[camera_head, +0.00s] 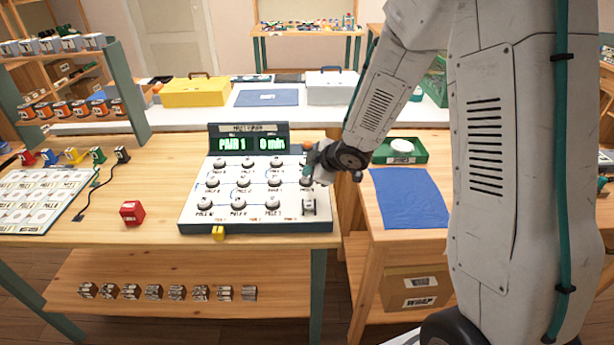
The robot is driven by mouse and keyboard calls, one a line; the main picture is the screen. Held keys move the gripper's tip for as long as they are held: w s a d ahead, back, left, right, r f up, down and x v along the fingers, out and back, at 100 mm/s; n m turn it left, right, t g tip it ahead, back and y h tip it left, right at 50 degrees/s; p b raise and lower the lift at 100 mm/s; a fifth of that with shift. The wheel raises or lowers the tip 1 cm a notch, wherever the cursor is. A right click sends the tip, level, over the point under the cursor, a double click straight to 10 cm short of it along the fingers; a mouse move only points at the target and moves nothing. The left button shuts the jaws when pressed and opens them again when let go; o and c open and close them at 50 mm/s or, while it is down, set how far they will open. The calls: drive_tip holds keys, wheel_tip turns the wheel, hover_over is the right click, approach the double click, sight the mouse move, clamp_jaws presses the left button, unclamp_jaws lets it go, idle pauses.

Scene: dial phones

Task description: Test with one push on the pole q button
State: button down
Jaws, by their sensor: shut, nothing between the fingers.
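The front row has buttons with "POLE" labels: a left one (205,204), a middle one (239,203) and a right one (273,202). Their last letters are too small to read surely, so I cannot tell which is pole q. My gripper (311,166) is shut and empty over the panel's right edge, to the right of and behind these buttons. It partly hides the right column; contact is unclear.
A red block (132,212) and a printed board (38,200) lie left of the panel. A small yellow piece (218,233) sits at its front edge. A blue mat (409,198) and green tray (403,153) are to the right.

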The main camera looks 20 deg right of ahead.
drive_tip(key=shift+f, duration=0.3)
drive_tip(key=shift+r, duration=0.1)
idle(0.3)
drive_tip(key=shift+r, duration=0.65)
drive_tip(key=shift+r, duration=3)
